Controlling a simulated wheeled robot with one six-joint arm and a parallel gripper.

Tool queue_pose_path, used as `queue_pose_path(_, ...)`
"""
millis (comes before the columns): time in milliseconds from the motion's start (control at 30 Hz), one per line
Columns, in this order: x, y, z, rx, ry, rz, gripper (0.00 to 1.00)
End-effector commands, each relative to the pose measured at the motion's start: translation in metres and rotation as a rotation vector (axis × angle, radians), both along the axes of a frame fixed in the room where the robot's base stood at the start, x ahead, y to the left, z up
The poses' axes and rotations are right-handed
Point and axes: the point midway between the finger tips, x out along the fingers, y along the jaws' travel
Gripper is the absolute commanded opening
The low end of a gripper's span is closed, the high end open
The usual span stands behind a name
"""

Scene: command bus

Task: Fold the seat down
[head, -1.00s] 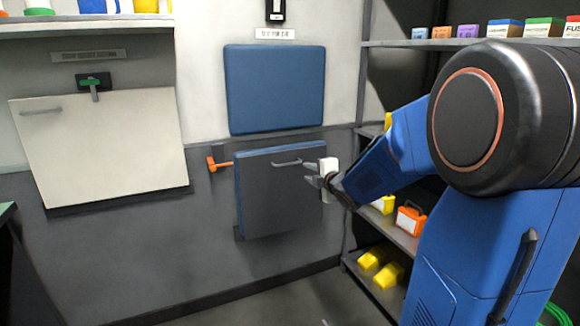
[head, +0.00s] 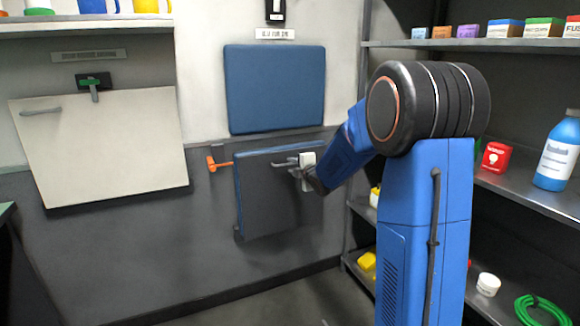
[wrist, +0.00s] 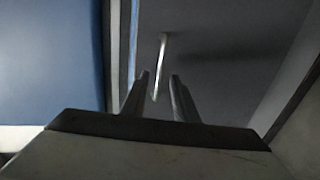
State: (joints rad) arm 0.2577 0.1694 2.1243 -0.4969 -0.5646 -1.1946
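The fold-down seat (head: 265,200) stands upright against the wall, its dark underside facing out and a blue edge along its top and left. Its bar handle (head: 281,164) is near the top edge, partly covered by my gripper (head: 294,170). In the wrist view, my gripper (wrist: 160,85) has its two fingers apart. The pale handle (wrist: 162,60) reaches between the fingertips in that picture, and a gap shows on each side of it. I cannot tell whether a finger touches it.
A blue backrest (head: 275,88) is fixed above the seat. An orange latch lever (head: 214,164) is left of the seat. A white folding panel (head: 100,150) hangs further left. Shelves (head: 520,190) with boxes and a blue bottle (head: 559,152) stand right. Floor below the seat is clear.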

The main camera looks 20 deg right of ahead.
Motion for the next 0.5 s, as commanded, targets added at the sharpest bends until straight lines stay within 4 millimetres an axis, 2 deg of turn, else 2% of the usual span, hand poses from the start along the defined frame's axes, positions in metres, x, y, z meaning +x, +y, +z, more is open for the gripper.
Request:
queue_pose_path(200, 0.024, 0.001, -0.005, 0.000, 0.000, 0.000, 0.27)
queue_pose_path(500, 0.033, 0.001, -0.007, 0.000, 0.000, 0.000, 0.27)
